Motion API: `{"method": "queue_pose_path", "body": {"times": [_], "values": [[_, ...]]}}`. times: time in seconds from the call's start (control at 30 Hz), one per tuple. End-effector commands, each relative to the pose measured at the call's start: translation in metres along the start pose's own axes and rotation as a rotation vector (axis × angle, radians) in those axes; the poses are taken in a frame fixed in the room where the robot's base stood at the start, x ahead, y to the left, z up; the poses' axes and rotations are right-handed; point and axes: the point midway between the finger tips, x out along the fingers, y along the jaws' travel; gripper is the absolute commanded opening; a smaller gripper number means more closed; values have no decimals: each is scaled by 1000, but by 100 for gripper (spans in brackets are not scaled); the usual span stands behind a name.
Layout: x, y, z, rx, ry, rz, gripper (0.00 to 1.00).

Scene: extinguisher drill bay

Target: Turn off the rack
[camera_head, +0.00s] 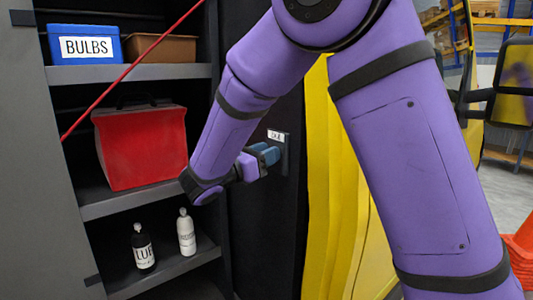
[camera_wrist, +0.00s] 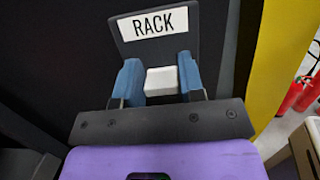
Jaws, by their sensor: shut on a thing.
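The rack switch is a dark plate (camera_wrist: 126,38) with a white label reading RACK (camera_wrist: 160,22) and a white block-like switch (camera_wrist: 162,81) below the label. In the wrist view my gripper (camera_wrist: 161,80) has its two blue fingers on either side of the white switch, shut on it. In the head view my gripper (camera_head: 264,155) is at the small labelled plate (camera_head: 286,143) on the dark panel, right of the shelves. The switch itself is hidden there behind the fingers.
Left of my arm, shelves hold a blue BULBS box (camera_head: 85,46), a brown bin (camera_head: 160,48), a red case (camera_head: 140,145) and two bottles (camera_head: 143,248). A thin red bar (camera_head: 130,68) crosses the shelf front. A yellow body (camera_head: 340,210) stands right of the panel.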

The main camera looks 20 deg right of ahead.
Motion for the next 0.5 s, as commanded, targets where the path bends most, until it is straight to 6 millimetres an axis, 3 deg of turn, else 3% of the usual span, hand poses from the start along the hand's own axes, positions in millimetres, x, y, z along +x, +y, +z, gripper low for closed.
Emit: {"method": "queue_pose_path", "body": {"times": [0.07, 0.1, 0.2, 0.5], "values": [[0, 0, 0, 0, 0, 0, 12], [0, 0, 0, 0, 0, 0, 43], [0, 0, 0, 0, 0, 0, 62], [-2, 0, 0, 0, 1, 1, 62]]}}
